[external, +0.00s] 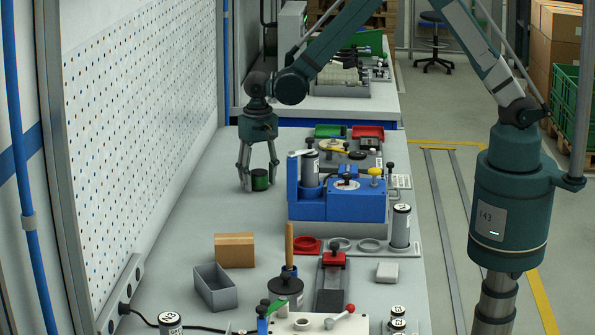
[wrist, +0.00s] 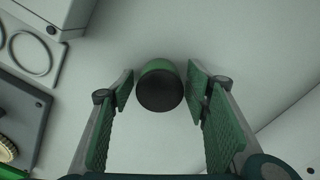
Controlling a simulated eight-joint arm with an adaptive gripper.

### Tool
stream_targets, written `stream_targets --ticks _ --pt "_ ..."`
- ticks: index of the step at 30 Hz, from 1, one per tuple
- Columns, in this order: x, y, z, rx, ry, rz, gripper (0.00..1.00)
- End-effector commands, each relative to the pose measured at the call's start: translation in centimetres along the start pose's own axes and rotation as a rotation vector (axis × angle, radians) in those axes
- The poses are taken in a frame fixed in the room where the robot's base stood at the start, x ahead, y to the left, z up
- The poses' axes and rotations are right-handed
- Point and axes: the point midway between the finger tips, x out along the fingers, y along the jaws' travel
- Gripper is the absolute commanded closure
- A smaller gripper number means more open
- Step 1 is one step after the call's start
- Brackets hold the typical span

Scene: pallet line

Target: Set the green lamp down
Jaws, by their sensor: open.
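The green lamp (external: 260,180) is a short green cylinder with a dark top. It stands upright on the grey bench (external: 190,230), left of the blue fixture. In the wrist view the lamp (wrist: 159,86) sits between the fingertips, with a gap on each side. My gripper (external: 259,182) is open around the lamp, its fingers pointing down close to the bench top. The gripper also shows in the wrist view (wrist: 160,88), its green finger pads apart and not touching the lamp.
A blue fixture (external: 355,205) with cylinders and knobs stands to the right. A green tray (external: 328,131) and a red tray (external: 368,133) lie behind. A perforated wall panel (external: 135,110) rises at left. A cardboard box (external: 234,250) and grey bin (external: 214,287) stand nearer; the bench between is clear.

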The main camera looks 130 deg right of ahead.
Motion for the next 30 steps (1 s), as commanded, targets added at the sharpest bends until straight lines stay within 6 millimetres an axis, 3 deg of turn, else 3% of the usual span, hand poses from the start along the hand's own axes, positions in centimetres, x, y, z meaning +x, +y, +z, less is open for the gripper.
stream_targets --ticks 8,21,30 --pt "-2.8 0.0 0.0 0.0 0.0 0.0 0.53" --pt "-9.6 0.0 0.0 0.0 0.0 0.0 0.53" --pt "-11.9 0.0 0.0 0.0 0.0 0.0 0.53"
